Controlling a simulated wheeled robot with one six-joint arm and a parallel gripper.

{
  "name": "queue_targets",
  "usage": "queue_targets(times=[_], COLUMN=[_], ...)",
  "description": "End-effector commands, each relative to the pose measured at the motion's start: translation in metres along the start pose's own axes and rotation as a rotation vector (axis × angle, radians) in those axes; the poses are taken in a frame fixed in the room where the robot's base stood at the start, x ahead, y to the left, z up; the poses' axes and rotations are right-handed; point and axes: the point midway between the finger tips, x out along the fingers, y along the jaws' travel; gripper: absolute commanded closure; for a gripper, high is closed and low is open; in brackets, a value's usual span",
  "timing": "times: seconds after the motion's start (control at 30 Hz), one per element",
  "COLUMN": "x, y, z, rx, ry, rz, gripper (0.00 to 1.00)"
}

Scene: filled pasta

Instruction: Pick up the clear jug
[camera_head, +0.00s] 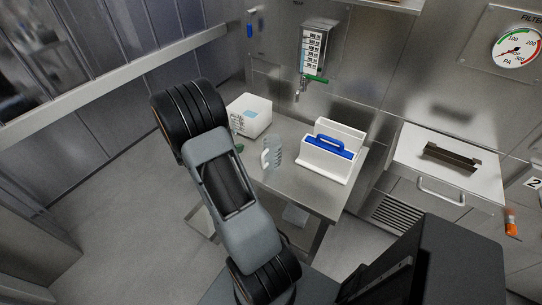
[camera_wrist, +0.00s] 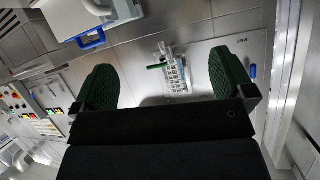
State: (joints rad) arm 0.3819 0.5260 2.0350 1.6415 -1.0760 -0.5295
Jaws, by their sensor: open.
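The clear jug (camera_head: 273,151) stands upright on the steel table (camera_head: 288,192), between the white box and the white caddy, with a pale handle on its left side. It is partly see-through and small in the head view. I cannot make it out in the wrist view. My gripper (camera_wrist: 168,78) is open, its two green ribbed pads wide apart with nothing between them but the distant wall. In the head view my arm hides most of the gripper; a bit of green shows just left of the jug.
A white box (camera_head: 250,117) stands at the table's back left. A white caddy (camera_head: 331,166) with a blue handle (camera_head: 334,146) stands on the right. A wall dispenser (camera_head: 317,48) with a green lever hangs behind; it also shows in the wrist view (camera_wrist: 174,72). Bare table lies in front.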

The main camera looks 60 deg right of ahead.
Motion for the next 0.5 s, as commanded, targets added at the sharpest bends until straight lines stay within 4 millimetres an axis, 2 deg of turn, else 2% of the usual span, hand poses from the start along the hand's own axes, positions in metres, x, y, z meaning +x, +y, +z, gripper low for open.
queue_targets(times=[0.1,0.2,0.5], x=[0.015,0.028,0.079], y=[0.025,0.037,0.053], z=[0.004,0.005,0.001], rx=[-0.012,-0.018,-0.019], ry=[0.044,0.062,0.067], rz=[0.149,0.213,0.234], gripper=[0.00,0.00,0.00])
